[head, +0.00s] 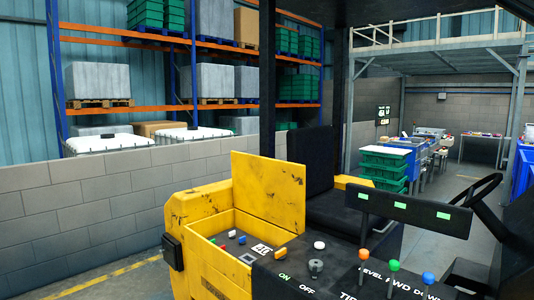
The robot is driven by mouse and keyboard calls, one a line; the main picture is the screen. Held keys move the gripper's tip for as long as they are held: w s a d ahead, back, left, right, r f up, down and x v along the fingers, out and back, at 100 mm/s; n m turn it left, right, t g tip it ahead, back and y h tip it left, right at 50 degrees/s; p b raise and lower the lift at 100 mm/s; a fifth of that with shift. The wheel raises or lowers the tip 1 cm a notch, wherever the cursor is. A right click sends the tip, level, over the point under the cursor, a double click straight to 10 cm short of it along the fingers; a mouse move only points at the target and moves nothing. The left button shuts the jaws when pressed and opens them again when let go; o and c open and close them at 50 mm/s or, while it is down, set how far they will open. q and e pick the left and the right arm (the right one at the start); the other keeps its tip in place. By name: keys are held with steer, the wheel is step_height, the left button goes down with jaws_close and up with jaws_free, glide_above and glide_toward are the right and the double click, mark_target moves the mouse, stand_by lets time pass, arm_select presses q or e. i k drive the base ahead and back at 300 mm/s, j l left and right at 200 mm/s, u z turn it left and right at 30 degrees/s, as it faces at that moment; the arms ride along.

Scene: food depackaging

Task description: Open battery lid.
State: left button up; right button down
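A yellow vehicle (190,215) with scuffed paint stands in front of me. A flat yellow panel (268,188), which looks like the battery lid, stands upright at the back of a recess (222,229) in the vehicle's body. The recess is uncovered, and small blue, yellow and red parts and a black-and-white label (262,249) show in it. Neither of my grippers is in view, so nothing shows touching the lid.
A black console (330,270) with coloured knobs and a lever is in the foreground. A black seat (318,185) is behind the lid and a steering wheel (480,200) at the right. A grey block wall (90,195) runs along the left. Green crates (385,165) stand farther back.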

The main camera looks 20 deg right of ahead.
mark_target(273, 191)
steer(key=i+j+z, duration=0.15)
steer(key=i+z, duration=0.3)
steer(key=i+j+z, duration=0.3)
steer(key=z, duration=0.2)
steer(key=i+j+z, duration=0.1)
steer(key=i+j, duration=0.2)
steer(key=i+j+z, duration=0.1)
steer(key=i+j, duration=0.2)
steer(key=j, duration=0.2)
steer(key=i+j, duration=0.3)
steer(key=j, duration=0.15)
steer(key=i+j+z, duration=0.15)
steer(key=j, duration=0.3)
steer(key=i, duration=0.1)
